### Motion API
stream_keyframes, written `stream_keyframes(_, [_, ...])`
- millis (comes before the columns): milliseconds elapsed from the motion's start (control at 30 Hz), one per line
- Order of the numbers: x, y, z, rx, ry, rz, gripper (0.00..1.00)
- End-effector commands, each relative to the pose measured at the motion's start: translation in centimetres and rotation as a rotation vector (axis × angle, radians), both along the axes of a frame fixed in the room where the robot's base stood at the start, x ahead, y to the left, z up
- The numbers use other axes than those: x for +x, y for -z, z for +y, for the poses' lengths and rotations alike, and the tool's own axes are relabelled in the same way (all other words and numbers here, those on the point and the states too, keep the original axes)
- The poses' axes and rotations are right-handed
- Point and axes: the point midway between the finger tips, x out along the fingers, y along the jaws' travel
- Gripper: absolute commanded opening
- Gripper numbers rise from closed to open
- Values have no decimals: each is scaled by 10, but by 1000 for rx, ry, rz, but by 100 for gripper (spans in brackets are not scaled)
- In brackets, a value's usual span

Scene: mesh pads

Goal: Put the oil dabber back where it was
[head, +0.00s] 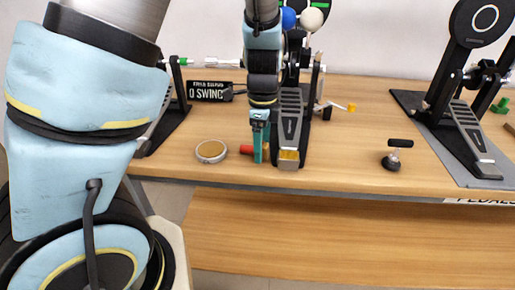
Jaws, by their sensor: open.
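My gripper (261,153) points down at the front of the wooden table, left of the middle pedal's footboard. Its teal fingers are open. A small red piece (246,149) shows just left of the fingers, close to them; a bit of red also shows on their right. It looks like the oil dabber, but the fingers hide part of it. I cannot tell whether it touches them. A round tin (210,151) with a tan top and pale rim lies on the table left of the red piece.
The middle pedal (291,128) stands right beside my gripper. Another pedal (465,130) stands on a grey plate at right. A black sign (207,91) is at back left. The table's front edge is close.

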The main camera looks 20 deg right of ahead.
Motion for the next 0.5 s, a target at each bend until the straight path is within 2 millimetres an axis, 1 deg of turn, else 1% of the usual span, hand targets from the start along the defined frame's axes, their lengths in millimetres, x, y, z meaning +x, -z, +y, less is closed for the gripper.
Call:
stream_keyframes(233, [0,2,0,-1,0,-1,78])
stream_keyframes(267, [0,2,0,-1,0,-1,75])
stream_keyframes(500, [0,2,0,-1,0,-1,48])
